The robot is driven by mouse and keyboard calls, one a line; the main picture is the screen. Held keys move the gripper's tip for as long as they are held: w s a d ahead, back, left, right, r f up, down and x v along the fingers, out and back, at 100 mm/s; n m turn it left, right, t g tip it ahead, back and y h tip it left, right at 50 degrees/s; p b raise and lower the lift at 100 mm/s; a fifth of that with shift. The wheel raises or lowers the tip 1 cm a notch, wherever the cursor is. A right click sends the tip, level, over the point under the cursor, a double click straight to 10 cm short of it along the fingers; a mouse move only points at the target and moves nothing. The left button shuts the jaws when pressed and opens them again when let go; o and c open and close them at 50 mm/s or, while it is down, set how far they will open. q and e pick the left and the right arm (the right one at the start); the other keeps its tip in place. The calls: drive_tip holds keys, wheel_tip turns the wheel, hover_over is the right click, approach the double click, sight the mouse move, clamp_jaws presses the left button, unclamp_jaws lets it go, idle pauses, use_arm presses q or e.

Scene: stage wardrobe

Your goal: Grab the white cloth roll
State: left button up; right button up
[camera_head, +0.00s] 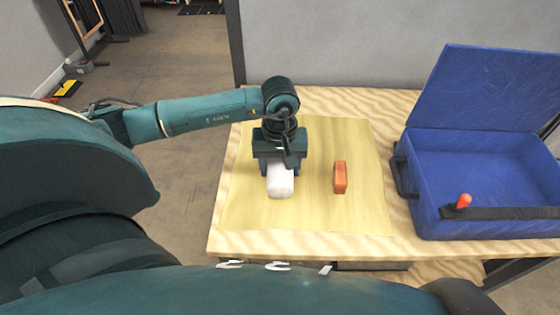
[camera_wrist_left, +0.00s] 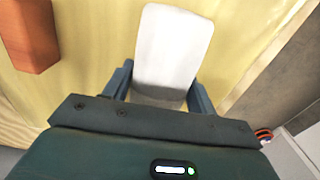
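The white cloth roll (camera_head: 281,182) lies over the yellow mat on the table, under my left gripper. In the left wrist view the roll (camera_wrist_left: 172,45) sits between the two blue fingers, close against both. My left gripper (camera_head: 280,167) points down and looks shut on the near end of the roll in the left wrist view (camera_wrist_left: 162,88). Whether the roll touches the mat is hard to tell. My right gripper is not in view.
An orange block (camera_head: 340,177) stands just right of the roll; the left wrist view shows it too (camera_wrist_left: 33,35). The yellow mat (camera_head: 362,215) is otherwise clear. An open blue case (camera_head: 470,170) with a red-tipped item (camera_head: 463,201) is at the table's right.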

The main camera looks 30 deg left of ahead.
use_arm(q)
drive_tip(key=c, duration=0.6)
drive_tip(key=shift+r, duration=0.1)
